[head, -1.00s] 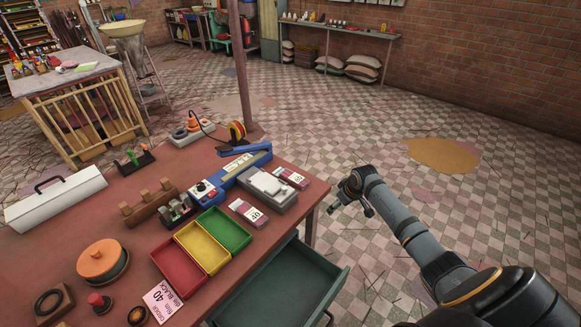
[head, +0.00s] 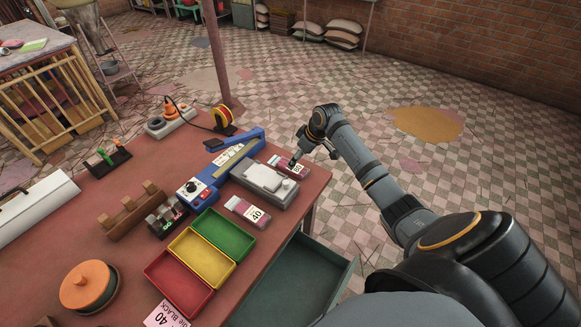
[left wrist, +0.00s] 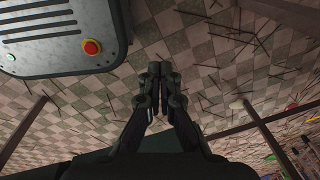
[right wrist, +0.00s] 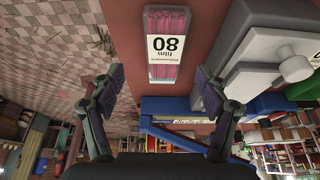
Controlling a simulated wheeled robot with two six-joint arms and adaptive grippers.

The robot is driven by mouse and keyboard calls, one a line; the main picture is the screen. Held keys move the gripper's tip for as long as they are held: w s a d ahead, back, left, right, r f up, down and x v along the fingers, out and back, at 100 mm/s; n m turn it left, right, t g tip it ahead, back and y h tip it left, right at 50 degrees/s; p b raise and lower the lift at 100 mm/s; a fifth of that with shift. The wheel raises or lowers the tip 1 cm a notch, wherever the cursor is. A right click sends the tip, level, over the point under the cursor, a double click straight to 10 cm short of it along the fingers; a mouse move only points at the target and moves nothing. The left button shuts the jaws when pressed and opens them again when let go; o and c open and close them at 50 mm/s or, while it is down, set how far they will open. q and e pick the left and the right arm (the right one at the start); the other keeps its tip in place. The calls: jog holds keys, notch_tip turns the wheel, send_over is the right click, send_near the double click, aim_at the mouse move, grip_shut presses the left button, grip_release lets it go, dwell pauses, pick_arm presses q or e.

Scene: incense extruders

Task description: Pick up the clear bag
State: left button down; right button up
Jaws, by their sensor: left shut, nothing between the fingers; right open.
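A clear bag (head: 279,161) of pink sticks with a white label reading 80 lies near the table's right edge in the head view. It also shows in the right wrist view (right wrist: 167,74), just ahead of the fingers. A second clear bag (head: 249,212), labelled 40, lies nearer the trays. My right gripper (head: 297,160) is over the bag labelled 80; in the right wrist view (right wrist: 158,83) it is open, its fingers on either side of the bag's line, nothing between them. My left gripper (left wrist: 160,75) is shut and empty above the floor, out of the head view.
A grey boxy device (head: 265,186) sits close beside the bag labelled 80, with a blue sealer (head: 240,152) behind it. Red, yellow and green trays (head: 203,257) stand in front. An open green drawer (head: 292,287) juts out below the table edge.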

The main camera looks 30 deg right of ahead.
jog(key=shift+a+f+p, duration=0.2)
jog(key=shift+f+p, duration=0.1)
jog(key=shift+f, duration=0.2)
jog(key=shift+a+f+p, duration=0.15)
jog(key=shift+f+p, duration=0.15)
jog(key=shift+f, duration=0.15)
jog(key=shift+x, duration=1.2)
jog(key=shift+w+f, duration=0.1)
jog(key=shift+f, duration=0.2)
jog(key=shift+r, duration=0.1)
jog(key=c, duration=0.5)
pick_arm(q)
jog(key=shift+w+a+r, duration=0.2)
jog(key=shift+w+r, duration=0.2)
jog(key=shift+r, duration=0.3)
pick_arm(e)
jog(key=c, duration=0.8)
jog(key=shift+o, duration=0.2)
